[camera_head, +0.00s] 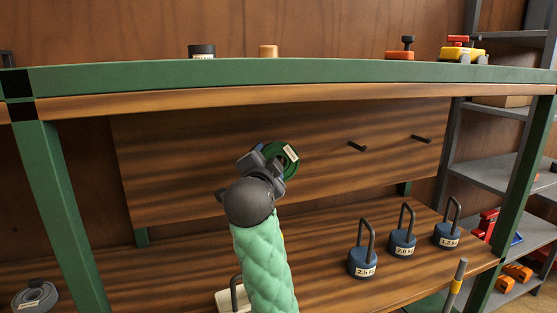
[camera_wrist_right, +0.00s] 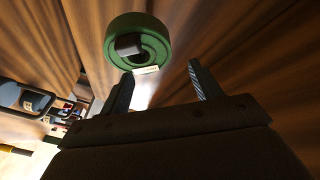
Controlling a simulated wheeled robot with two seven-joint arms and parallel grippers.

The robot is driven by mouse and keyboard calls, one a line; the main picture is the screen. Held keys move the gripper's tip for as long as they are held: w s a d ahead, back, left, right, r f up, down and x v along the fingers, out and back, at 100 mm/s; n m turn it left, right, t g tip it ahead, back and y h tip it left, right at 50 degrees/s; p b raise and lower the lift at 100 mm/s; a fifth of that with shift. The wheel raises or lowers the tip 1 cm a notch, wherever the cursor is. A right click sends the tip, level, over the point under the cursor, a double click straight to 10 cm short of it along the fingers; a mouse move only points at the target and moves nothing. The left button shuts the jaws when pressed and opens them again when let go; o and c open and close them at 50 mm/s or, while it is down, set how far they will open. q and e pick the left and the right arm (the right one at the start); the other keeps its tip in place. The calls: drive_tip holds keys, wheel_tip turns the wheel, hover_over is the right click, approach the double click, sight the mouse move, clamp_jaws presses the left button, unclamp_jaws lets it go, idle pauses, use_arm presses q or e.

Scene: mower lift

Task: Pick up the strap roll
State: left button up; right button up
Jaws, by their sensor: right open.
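The strap roll is a green ring with a white label. In the head view the strap roll (camera_head: 289,153) is against the wooden back board, partly hidden by my right gripper (camera_head: 265,160). In the right wrist view the strap roll (camera_wrist_right: 150,27) has a dark peg through its hole and lies just beyond my fingertips. My right gripper (camera_wrist_right: 160,72) is open, with nothing between its fingers. I cannot tell whether a finger touches the roll. My left gripper is not in view.
The green-edged upper shelf (camera_head: 300,72) runs above my right arm. Two bare pegs (camera_head: 357,146) stick out of the board (camera_head: 320,180) to the right. Several blue weights with tall handles (camera_head: 362,262) stand on the lower shelf. A grey roll (camera_head: 35,297) lies at lower left.

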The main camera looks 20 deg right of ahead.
sight(273, 152)
drive_tip(key=p+x, duration=0.1)
drive_tip(key=x, duration=0.3)
drive_tip(key=shift+r, duration=0.1)
drive_tip(key=shift+p+x, duration=0.45)
drive_tip(key=shift+x, duration=0.75)
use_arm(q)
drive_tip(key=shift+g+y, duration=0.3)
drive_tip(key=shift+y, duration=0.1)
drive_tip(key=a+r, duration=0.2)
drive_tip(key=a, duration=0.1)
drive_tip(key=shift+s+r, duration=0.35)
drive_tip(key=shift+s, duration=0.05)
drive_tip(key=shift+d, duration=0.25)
use_arm(e)
clamp_jaws()
